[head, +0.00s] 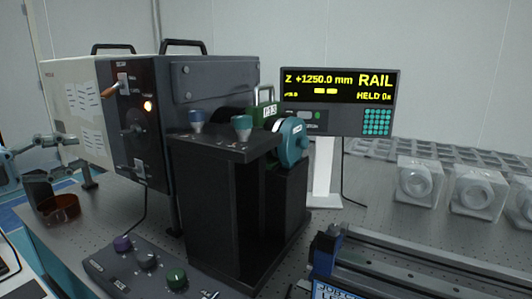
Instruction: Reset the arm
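My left arm comes in at the left edge, grey with teal joints. Its gripper (72,152) is in front of the left end of the large dark and cream instrument box (110,120). The fingers look spread apart, with nothing seen between them. The gripper is small in the picture, above the amber dish (60,208) and near a dark cylinder (39,193). My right gripper is not in view.
A black stand (215,210) with blue and teal knobs is at the centre. A display (338,95) reads Z +1250.0 mm RAIL. A knob panel (145,265) and a rail (420,262) are in front.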

